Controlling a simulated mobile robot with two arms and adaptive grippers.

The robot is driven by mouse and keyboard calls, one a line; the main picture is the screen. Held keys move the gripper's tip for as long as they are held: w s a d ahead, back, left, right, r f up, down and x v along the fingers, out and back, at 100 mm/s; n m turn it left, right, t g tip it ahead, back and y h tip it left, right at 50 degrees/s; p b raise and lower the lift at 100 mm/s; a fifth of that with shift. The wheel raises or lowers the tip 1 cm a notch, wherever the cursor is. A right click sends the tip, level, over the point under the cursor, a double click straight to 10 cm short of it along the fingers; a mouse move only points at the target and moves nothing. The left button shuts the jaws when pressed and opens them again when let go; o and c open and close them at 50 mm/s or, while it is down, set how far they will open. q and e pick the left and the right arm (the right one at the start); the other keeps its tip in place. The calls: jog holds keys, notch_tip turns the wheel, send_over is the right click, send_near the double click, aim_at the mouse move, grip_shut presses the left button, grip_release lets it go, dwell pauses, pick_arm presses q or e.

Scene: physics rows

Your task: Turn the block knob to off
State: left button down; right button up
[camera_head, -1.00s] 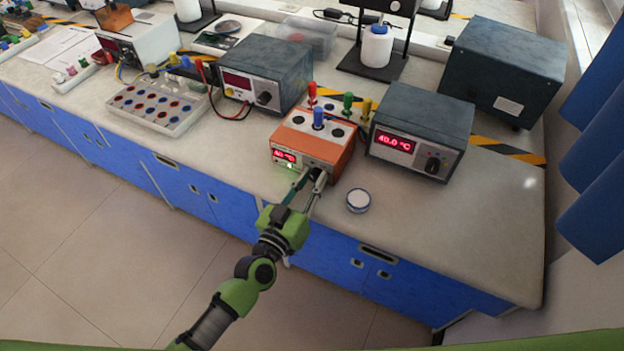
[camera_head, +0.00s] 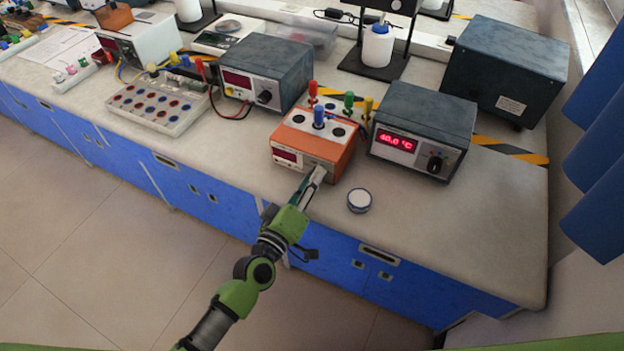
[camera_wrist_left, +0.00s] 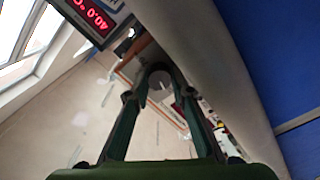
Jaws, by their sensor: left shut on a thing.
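The orange block heater (camera_head: 333,152) stands near the front edge of the bench, with several tubes with coloured caps in its top. Its display (camera_head: 286,156) is dark. My left gripper (camera_head: 317,174) is at the right part of its front face, shut on the block knob. In the head view the fingers hide the knob. In the left wrist view the round grey knob (camera_wrist_left: 160,84) sits between the fingertips of my left gripper (camera_wrist_left: 160,72). My right gripper is not in view.
A grey device (camera_head: 421,130) with a lit red 40.0 °C display stands just right of the block. A small round white-lidded dish (camera_head: 359,200) lies right of my gripper.

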pick_arm(q)
jog(key=shift+n, duration=0.3)
jog(key=c, duration=1.8)
grip_release()
jog(key=shift+f, duration=0.1)
